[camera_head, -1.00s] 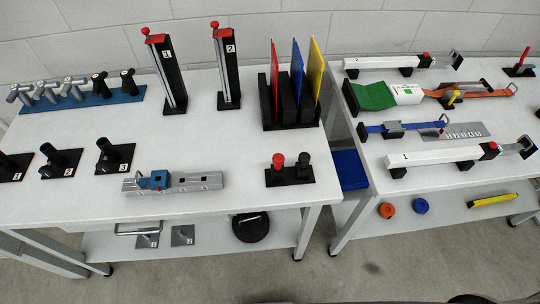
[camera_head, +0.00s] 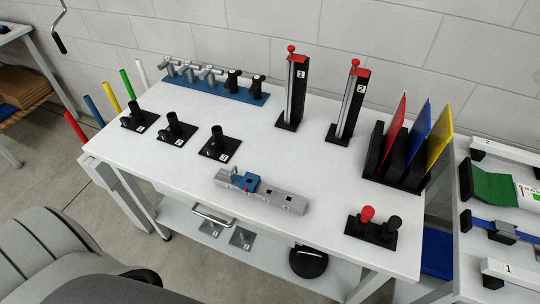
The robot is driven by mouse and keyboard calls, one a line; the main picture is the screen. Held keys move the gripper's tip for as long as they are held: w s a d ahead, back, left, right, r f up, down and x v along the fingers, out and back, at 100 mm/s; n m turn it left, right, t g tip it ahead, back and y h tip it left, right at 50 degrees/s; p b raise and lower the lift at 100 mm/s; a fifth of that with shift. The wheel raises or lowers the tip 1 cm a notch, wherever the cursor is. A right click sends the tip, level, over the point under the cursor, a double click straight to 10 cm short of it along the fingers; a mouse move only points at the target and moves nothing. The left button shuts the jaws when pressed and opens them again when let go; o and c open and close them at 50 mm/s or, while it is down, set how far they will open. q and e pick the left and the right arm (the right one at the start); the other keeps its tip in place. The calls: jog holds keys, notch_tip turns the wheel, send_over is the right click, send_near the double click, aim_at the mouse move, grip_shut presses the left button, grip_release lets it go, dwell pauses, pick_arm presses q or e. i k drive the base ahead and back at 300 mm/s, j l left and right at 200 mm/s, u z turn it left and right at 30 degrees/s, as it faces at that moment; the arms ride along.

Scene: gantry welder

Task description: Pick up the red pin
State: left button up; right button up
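A red-topped pin (camera_head: 367,214) stands upright beside a black one (camera_head: 391,227) on a small black base (camera_head: 370,235) near the front right corner of the white table. A separate red rod (camera_head: 75,127) leans at the table's left end, first in a row of coloured rods. I cannot tell from the picture alone which of the two the task's name means. Neither of my grippers is in view.
The table (camera_head: 325,180) also holds a grey rail with a blue block (camera_head: 262,191), numbered black holders (camera_head: 175,130), two tall red-topped columns (camera_head: 294,90) and a coloured panel rack (camera_head: 395,170). A grey seat-like shape (camera_head: 40,255) fills the lower left.

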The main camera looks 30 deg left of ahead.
aim_at(367, 213)
jog(key=u, duration=1.05)
jog(key=z, duration=1.2)
jog(key=k+l+z, duration=0.1)
jog(key=k, duration=0.3)
jog(key=k+l+z, duration=0.15)
jog(key=k+l, duration=0.2)
jog(key=i, duration=0.45)
